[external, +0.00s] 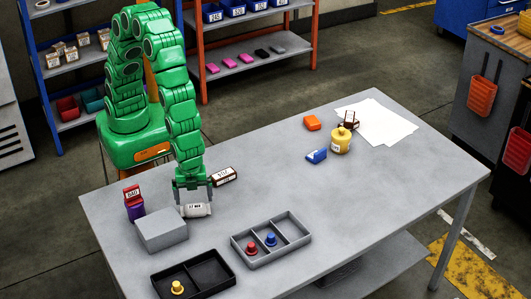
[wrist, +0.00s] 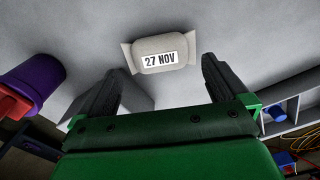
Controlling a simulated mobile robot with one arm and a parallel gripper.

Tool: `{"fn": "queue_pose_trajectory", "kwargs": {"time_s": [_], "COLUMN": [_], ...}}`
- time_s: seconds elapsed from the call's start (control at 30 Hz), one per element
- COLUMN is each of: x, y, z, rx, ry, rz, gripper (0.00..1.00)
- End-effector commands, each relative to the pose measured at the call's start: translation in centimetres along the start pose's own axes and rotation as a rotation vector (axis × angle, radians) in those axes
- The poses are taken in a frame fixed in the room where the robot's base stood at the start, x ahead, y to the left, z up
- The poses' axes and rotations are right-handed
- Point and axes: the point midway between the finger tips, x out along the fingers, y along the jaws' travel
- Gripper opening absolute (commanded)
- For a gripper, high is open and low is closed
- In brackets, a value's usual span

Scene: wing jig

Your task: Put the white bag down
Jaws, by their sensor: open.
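The white bag (external: 197,211) lies on the grey table (external: 255,190), directly below my gripper (external: 194,200). In the wrist view the white bag (wrist: 165,66) shows a label reading "27 NOV". It is pale, with crimped ends to left and right. My gripper (wrist: 160,72) is open. Its two fingers are spread on either side of the bag's line, and the bag appears just beyond the fingertips, not clasped. Whether any part of a finger touches it, I cannot tell.
A grey block (external: 162,230) and a purple container (external: 134,212) stand left of the bag. A dark labelled box (external: 224,176) lies close behind right. Grey (external: 297,222) and black (external: 226,268) trays sit in front. The table's middle right is clear.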

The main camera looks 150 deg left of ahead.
Motion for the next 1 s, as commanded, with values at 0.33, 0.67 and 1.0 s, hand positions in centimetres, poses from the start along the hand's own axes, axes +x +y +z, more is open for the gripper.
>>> {"fn": "queue_pose_trajectory", "kwargs": {"time_s": [0.33, 0.67, 1.0], "x": [-5.2, -7.7, -10.0], "y": [-0.1, 0.0, 1.3], "z": [-0.1, 0.0, 1.8], "rx": [0.0, 0.0, -0.024], "ry": [0.003, -0.001, -0.008], "rz": [-0.002, 0.0, 0.001], "gripper": [1.0, 1.0, 1.0]}}
